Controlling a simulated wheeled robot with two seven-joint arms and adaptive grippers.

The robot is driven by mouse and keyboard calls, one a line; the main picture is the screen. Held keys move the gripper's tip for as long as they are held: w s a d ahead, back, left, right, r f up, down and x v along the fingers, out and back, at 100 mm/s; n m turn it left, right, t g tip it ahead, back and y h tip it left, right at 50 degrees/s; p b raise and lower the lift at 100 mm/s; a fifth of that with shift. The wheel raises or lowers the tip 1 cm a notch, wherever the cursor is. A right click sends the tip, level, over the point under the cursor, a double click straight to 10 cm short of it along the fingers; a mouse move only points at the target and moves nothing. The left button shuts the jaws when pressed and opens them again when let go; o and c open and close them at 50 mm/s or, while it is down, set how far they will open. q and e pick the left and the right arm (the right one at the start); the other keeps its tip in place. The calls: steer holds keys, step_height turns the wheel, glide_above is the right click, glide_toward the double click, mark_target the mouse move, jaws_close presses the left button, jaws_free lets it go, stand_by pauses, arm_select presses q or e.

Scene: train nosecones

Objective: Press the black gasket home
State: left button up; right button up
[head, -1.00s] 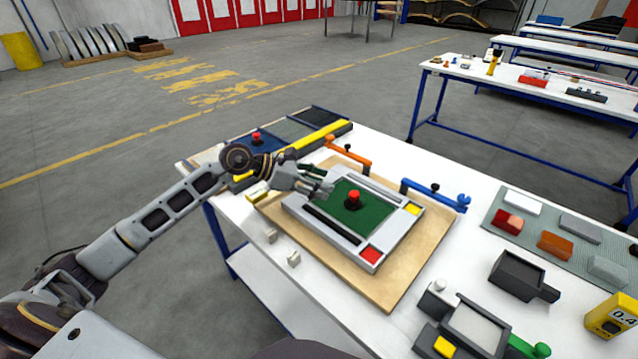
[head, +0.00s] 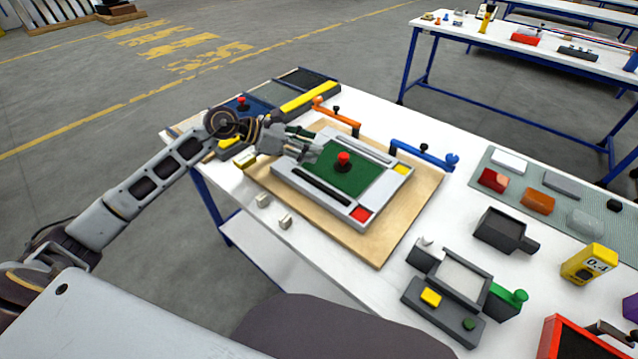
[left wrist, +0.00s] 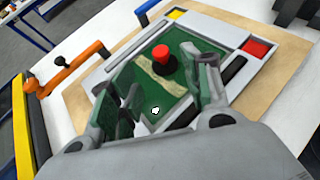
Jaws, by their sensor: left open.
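The black gasket (head: 321,187) is a long dark strip lying along the near side of a grey frame (head: 337,208). In the left wrist view the gasket (left wrist: 235,69) shows beside the red square, partly hidden by a finger. I cannot tell how deep it sits. The frame holds a green panel (head: 363,176) with a red knob (head: 343,161). My left gripper (head: 312,150) is open over the panel's left end, near the knob. My right gripper is not in view.
The frame rests on a wooden board (head: 392,235). An orange clamp (head: 337,117) and a blue clamp (head: 425,155) stand behind it. Two small pale blocks lie in front. A dark fixture (head: 440,305) and a grey mat (head: 520,185) with blocks are at right.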

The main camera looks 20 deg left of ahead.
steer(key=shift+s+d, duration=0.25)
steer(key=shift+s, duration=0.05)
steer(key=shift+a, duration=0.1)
